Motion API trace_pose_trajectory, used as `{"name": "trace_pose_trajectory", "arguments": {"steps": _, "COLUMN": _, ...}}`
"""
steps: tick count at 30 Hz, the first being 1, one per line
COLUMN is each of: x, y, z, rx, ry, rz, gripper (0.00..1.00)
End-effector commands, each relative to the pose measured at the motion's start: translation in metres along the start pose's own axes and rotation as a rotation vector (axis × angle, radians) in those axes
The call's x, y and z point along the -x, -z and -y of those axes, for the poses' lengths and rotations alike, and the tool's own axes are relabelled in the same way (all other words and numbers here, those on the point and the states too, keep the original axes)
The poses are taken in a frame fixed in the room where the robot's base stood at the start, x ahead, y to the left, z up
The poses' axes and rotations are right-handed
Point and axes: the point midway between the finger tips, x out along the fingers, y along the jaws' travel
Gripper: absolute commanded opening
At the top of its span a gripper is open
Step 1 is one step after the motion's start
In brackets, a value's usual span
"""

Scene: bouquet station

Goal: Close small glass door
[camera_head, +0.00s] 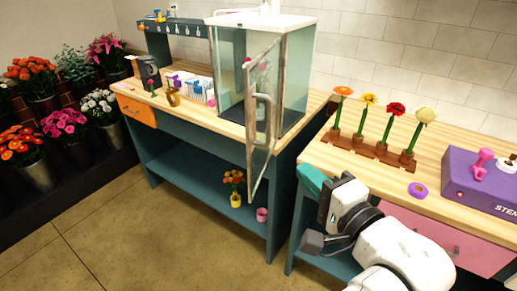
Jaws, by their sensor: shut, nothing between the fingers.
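The small glass door (264,155) has a grey metal frame and a curved handle (263,112). It stands open, swung out from the front of the glass cabinet (297,85), and hangs past the bench's front edge. The cabinet has a white top and clear sides. My gripper (312,182) is at the front left corner of the right bench, to the right of the door and apart from it. It is shut and empty. My wrist partly hides its fingers.
A wooden rack (365,153) with several flowers stands on the right bench (455,140), beside a purple box (470,185). Below the door, a yellow pot (236,201) and a pink pot (262,215) sit on the left bench's lower shelf (190,180). Floor (120,230) is clear in front.

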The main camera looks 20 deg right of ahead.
Motion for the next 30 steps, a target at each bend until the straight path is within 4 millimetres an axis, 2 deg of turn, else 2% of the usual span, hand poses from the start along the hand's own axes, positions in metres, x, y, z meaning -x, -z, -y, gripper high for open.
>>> {"name": "trace_pose_trajectory", "arguments": {"steps": 3, "x": -0.002, "y": -0.002, "z": 0.013, "rx": -0.050, "ry": 0.044, "rz": 0.004, "gripper": 0.00}}
{"name": "trace_pose_trajectory", "arguments": {"steps": 8, "x": -0.016, "y": -0.001, "z": 0.016, "rx": -0.056, "ry": 0.048, "rz": 0.004, "gripper": 0.00}}
{"name": "trace_pose_trajectory", "arguments": {"steps": 22, "x": -0.105, "y": -0.002, "z": 0.020, "rx": -0.054, "ry": 0.045, "rz": 0.004, "gripper": 0.00}}
{"name": "trace_pose_trajectory", "arguments": {"steps": 25, "x": -0.114, "y": -0.016, "z": 0.019, "rx": -0.052, "ry": 0.043, "rz": 0.007, "gripper": 0.00}}
{"name": "trace_pose_trajectory", "arguments": {"steps": 30, "x": -0.125, "y": -0.027, "z": 0.020, "rx": -0.053, "ry": 0.044, "rz": 0.005, "gripper": 0.00}}
